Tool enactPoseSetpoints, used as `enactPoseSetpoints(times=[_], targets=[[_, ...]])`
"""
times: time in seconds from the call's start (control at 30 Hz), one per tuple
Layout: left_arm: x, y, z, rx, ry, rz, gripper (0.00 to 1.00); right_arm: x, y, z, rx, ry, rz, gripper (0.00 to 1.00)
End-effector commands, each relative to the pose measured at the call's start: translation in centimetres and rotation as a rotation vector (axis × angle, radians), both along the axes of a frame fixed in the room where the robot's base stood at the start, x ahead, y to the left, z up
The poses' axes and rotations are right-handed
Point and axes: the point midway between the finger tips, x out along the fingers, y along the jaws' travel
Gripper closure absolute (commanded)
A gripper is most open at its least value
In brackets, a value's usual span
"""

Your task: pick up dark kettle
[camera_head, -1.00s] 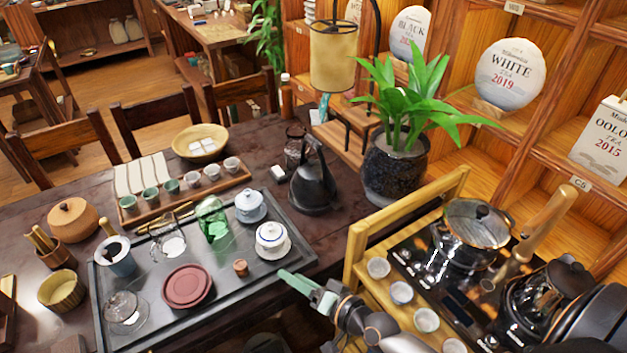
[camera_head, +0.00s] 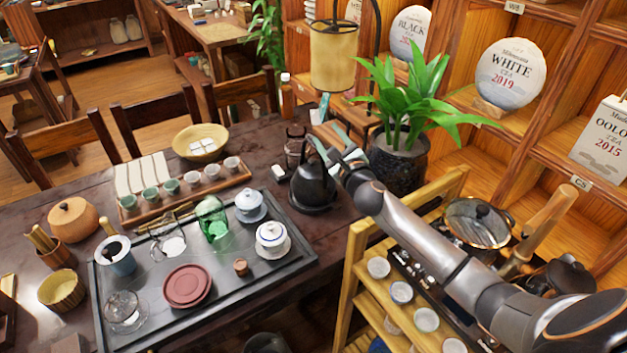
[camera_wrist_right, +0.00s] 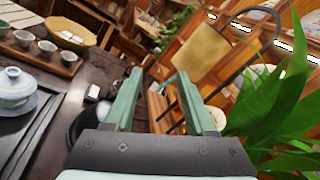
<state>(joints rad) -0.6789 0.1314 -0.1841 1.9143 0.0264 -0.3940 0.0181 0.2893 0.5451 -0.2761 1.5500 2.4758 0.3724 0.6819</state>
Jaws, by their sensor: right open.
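The dark kettle (camera_head: 313,188) stands upright on the dark table, just right of the tea tray's far right corner. Its handle arches over the top. My right gripper (camera_head: 331,146) is at the upper right of the kettle, beside its handle, with green fingers apart and nothing seen between them. In the right wrist view the open fingers (camera_wrist_right: 158,98) show, and a dark rounded part of the kettle (camera_wrist_right: 84,122) is partly hidden behind the left finger. I cannot tell whether a finger touches the handle. My left gripper is not in view.
A potted plant (camera_head: 400,160) stands close right of the gripper, its leaves reaching near it. A glass jar (camera_head: 296,146) is behind the kettle. The tea tray (camera_head: 235,285) holds a gaiwan (camera_head: 272,238) and other ware. A wooden cart (camera_head: 357,255) with cups is at the right.

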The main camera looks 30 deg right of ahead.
Motion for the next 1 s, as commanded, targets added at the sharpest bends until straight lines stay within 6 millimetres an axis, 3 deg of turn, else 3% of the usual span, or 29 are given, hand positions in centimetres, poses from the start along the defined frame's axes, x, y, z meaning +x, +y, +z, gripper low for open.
enactPoseSetpoints(times=[0.2,0.37,0.43,0.67,1.0], targets=[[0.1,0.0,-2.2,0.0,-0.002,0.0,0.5,-0.1,0.1,-5.4,0.006,0.006,-0.001,0.45],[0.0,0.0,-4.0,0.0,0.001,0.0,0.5,-0.1,0.1,-8.4,0.003,0.005,0.001,0.45],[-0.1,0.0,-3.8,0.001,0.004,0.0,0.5,0.8,-0.1,-7.5,-0.002,0.0,0.0,0.45],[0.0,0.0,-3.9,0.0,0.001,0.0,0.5,2.0,-0.1,-7.6,-0.001,0.003,0.002,0.45],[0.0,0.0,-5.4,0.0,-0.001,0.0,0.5,6.3,-0.7,-7.7,-0.002,0.002,0.001,0.45]])
